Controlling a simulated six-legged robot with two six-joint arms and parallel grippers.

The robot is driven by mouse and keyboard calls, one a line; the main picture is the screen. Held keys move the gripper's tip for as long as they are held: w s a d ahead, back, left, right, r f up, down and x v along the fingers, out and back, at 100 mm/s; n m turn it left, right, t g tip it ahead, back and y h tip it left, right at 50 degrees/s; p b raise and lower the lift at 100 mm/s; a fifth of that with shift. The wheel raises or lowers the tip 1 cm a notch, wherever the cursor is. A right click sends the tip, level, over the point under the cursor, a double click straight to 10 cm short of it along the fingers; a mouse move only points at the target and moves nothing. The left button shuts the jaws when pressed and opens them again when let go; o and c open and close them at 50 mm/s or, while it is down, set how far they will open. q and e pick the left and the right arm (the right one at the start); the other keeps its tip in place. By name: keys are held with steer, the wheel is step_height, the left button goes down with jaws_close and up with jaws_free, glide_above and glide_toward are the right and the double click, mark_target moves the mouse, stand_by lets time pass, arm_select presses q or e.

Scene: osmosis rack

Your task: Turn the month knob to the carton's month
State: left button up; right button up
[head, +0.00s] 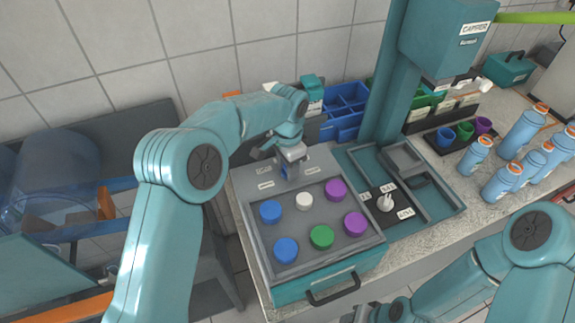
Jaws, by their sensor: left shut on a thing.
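My left gripper (288,166) points down at the back panel of the grey caddy (245,209). It is shut on a small blue part (286,174), probably a knob, mostly hidden by the fingers. Small white labels (265,186) lie on the panel around it, too small to read. A white knob (384,204) stands on a dark plate in the tray to the right, also with labels around it that I cannot read surely. I cannot pick out the carton or its month.
Blue (271,212), white, green and purple round caps sit in the caddy. Blue bottles (522,131) and small cups (465,131) stand at the right. A teal column (383,90) rises behind the tray (447,216). Blue bins (345,102) stand at the back.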

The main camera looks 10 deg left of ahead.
arm_select(q)
steer(key=shift+w+d+m, duration=0.1)
steer(key=shift+m, duration=0.7)
steer(key=o, duration=1.1)
steer(key=shift+d, duration=0.1)
steer(key=shift+c, duration=0.2)
steer(key=shift+r, duration=0.15)
step_height(320, 180, up, 16)
